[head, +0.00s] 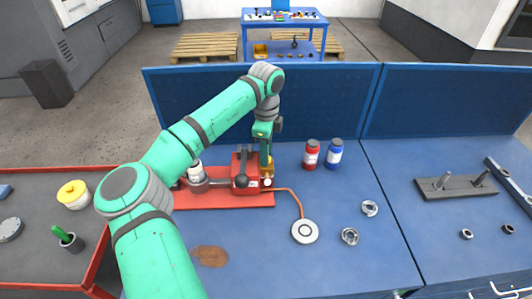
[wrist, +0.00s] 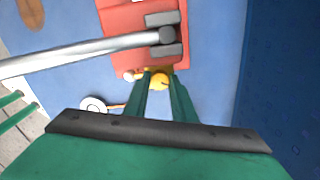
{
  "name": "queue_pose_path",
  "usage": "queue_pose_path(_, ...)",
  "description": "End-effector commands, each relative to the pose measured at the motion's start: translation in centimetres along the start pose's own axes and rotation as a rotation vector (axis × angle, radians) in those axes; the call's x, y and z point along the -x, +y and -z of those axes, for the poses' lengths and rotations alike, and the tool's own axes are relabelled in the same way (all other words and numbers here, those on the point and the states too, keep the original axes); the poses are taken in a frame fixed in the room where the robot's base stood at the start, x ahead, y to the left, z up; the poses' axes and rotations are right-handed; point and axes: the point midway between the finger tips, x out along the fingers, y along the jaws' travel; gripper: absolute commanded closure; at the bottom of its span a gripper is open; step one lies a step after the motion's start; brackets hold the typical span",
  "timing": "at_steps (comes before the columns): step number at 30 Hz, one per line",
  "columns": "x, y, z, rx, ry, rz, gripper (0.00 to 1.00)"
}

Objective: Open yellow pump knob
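The yellow pump knob (wrist: 159,81) shows in the wrist view at the near edge of the red pump block (wrist: 117,35). In the head view the knob (head: 268,164) is partly hidden by my gripper, on the right side of the red pump (head: 245,168). My gripper (head: 266,154) points down over it. In the wrist view its two green fingertips (wrist: 160,75) stand apart, one on each side of the knob. The knob nearly fills the gap; I cannot tell whether the fingers touch it.
A grey lever (wrist: 90,53) crosses the pump. An orange hose (head: 297,197) runs to a white round disc (head: 304,231). Red (head: 311,154) and blue (head: 334,153) bottles stand to the right. A blue partition (head: 330,98) rises behind. Metal rings (head: 349,236) lie on the blue table.

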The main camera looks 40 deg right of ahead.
Motion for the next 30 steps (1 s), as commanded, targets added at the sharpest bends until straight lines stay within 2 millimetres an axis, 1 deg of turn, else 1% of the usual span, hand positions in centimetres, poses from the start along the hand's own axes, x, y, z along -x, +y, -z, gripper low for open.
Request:
queue_pose_path(8, -0.07, 0.03, 0.1, 0.079, 0.003, -0.002, 0.99)
queue_pose_path(21, -0.04, 0.06, 0.1, 0.372, 0.002, -0.001, 0.99)
queue_pose_path(30, 0.0, 0.09, 0.01, 0.5, 0.0, -0.001, 0.99)
